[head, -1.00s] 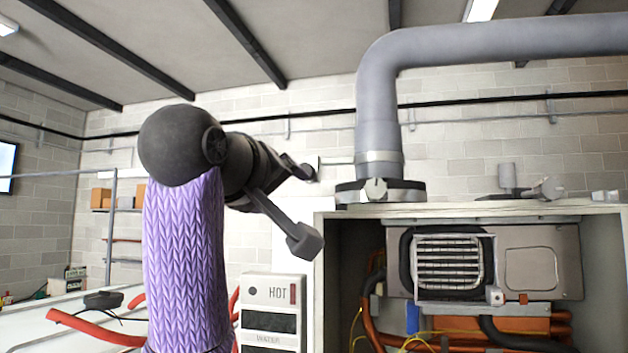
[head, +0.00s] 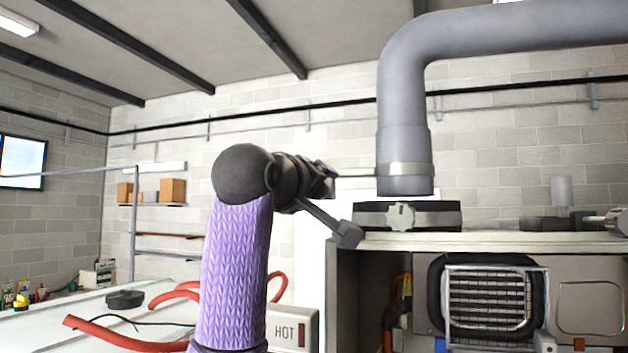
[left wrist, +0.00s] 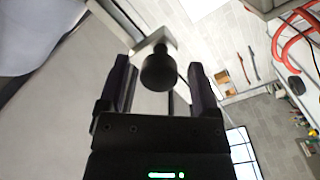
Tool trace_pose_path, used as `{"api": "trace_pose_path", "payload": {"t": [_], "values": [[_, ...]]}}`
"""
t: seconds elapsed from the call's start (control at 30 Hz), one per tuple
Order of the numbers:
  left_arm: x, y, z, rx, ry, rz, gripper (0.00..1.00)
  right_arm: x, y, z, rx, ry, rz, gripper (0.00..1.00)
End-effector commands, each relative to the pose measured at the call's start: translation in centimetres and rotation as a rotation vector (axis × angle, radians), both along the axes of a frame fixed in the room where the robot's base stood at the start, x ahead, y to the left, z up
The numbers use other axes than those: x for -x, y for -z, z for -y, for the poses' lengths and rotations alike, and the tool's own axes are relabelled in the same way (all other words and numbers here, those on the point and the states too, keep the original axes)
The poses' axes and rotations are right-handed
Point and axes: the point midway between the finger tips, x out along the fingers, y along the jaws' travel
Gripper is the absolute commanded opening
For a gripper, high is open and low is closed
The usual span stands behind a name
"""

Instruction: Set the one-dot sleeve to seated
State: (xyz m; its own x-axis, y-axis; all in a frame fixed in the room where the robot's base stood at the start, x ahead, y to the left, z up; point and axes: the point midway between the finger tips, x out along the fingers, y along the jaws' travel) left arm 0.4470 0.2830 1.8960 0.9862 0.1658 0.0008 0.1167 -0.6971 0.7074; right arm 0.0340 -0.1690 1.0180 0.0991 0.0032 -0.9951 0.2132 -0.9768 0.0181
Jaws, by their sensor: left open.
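A grey flue pipe (head: 404,115) bends down above the heater cabinet at right in the head view. Its wider lower end, a sleeve (head: 404,150) with a pale band, stands upright over a dark ring (head: 440,215) with a pale lobed knob; a thin gap seems to show between them. I see no dot on the sleeve. My right gripper is out of view.
The open heater cabinet (head: 500,242) stands below the pipe, with fittings (head: 560,222) on its top at right. A panel marked HOT (head: 290,333) is partly behind my arm. Red hoses (head: 110,338) lie on the pale table at left.

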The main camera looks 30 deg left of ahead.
Motion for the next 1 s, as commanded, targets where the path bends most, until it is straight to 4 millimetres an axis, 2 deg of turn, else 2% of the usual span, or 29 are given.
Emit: {"api": "trace_pose_path", "payload": {"t": [0.07,0.4,0.47,1.0], "values": [[0.02,0.05,0.01,0.000,0.000,0.000,0.81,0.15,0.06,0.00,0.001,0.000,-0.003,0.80],[0.05,0.02,0.03,0.000,0.000,0.000,0.11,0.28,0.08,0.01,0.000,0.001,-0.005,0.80],[0.05,0.01,0.02,-0.001,0.000,0.000,0.00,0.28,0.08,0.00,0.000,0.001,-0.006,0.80],[0.08,-0.04,0.01,0.000,0.000,0.001,0.00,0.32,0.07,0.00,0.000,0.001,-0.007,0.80]]}}
